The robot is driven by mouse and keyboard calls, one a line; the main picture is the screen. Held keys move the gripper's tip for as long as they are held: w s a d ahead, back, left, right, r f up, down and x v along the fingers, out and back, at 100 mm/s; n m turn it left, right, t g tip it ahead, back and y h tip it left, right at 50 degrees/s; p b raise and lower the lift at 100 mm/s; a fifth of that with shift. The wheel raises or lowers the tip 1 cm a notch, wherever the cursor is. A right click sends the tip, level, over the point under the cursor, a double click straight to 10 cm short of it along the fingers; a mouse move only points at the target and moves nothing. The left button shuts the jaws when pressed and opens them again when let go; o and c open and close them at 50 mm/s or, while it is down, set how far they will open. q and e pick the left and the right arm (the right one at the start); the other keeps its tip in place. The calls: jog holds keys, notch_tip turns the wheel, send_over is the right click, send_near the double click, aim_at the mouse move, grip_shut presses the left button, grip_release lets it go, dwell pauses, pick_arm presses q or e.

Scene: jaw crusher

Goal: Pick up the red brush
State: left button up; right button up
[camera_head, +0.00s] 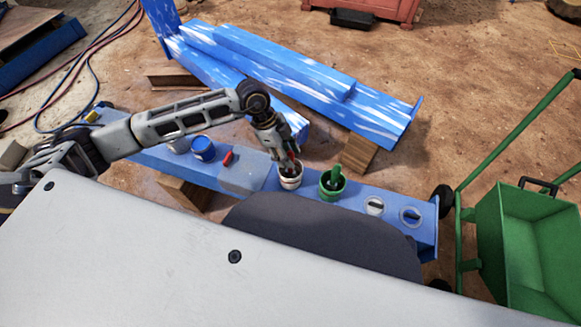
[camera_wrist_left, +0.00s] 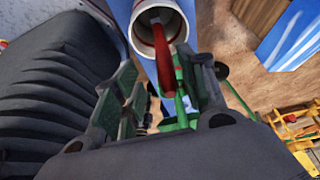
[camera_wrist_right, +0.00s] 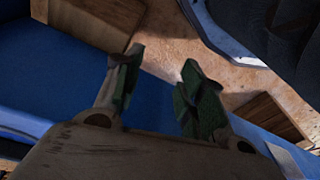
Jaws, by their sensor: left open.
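The red brush (camera_wrist_left: 159,47) stands in a white cup (camera_head: 290,182) on the long blue beam, its handle upward. The cup (camera_wrist_left: 178,22) also shows at the top of the left wrist view. My left gripper (camera_head: 288,160) points down just above the cup and partly hides the brush. In the left wrist view my left gripper (camera_wrist_left: 157,66) is open, with the red handle between its fingers; contact cannot be told. My right gripper (camera_wrist_right: 163,58) is open and empty above a blue surface. It does not show in the head view.
A green cup (camera_head: 333,184) with a green brush stands right of the white cup. A blue-topped can (camera_head: 203,149) and a small red item (camera_head: 228,158) are further left on the blue beam (camera_head: 345,207). A green cart (camera_head: 530,235) stands at right. Blue-and-white metalwork (camera_head: 300,75) lies behind.

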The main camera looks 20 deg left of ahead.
aim_at(293, 160)
pick_arm(q)
jog(key=x, duration=0.2)
jog(key=b+x, duration=0.1)
jog(key=x, duration=0.1)
jog(key=shift+w+d+r, duration=0.1)
jog(key=shift+w, duration=0.3)
jog(key=shift+d+f, duration=0.25)
jog(key=shift+f, duration=0.35)
pick_arm(e)
jog(key=shift+w+a+r+t, duration=0.15)
jog(key=shift+w+r, duration=0.1)
jog(key=shift+r, duration=0.3)
jog(key=shift+w+a+r+t, duration=0.1)
jog(key=shift+w+r+t, duration=0.1)
jog(key=shift+r, duration=0.35)
jog(key=shift+s+f, duration=0.15)
jog(key=shift+s, duration=0.05)
pick_arm(q)
grip_shut()
